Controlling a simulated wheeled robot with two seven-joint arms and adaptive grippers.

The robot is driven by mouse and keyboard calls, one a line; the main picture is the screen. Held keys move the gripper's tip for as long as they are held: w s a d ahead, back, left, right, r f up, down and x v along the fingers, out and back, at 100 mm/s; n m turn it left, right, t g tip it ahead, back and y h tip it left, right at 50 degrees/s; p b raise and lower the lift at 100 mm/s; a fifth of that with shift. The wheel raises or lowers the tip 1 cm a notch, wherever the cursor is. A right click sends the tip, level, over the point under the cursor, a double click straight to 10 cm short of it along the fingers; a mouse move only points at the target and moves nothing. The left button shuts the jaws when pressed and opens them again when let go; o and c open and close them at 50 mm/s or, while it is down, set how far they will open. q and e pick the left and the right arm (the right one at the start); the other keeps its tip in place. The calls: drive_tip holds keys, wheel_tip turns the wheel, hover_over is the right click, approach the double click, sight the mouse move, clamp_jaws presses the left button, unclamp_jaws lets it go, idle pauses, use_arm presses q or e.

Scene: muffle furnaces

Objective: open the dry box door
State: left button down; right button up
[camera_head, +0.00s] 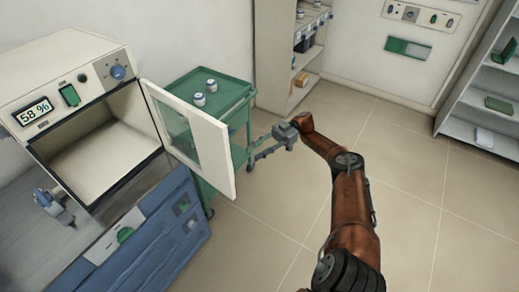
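The dry box (90,140) stands at the left, a cream cabinet with a "58 %" display, and its front is open onto an empty-looking chamber. Its white door (210,145) with a glass pane is hinged at the chamber's right side and stands swung wide open, jutting out toward the room. My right gripper (256,147) is beyond the door's free edge, to its right, with its fingers apart and pointing left. I see nothing between them. It looks apart from the door, though depth is hard to judge. No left arm shows.
A green cart (230,88) with small white jars (205,92) stands behind the door. A grey fitting (52,207) sits by the box's lower left. Blue drawers (150,240) are below. Shelves (275,60) stand at the back, more at the right. The tiled floor is clear.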

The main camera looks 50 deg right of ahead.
drive_tip(key=shift+s+d, duration=0.15)
drive_tip(key=shift+d, duration=0.55)
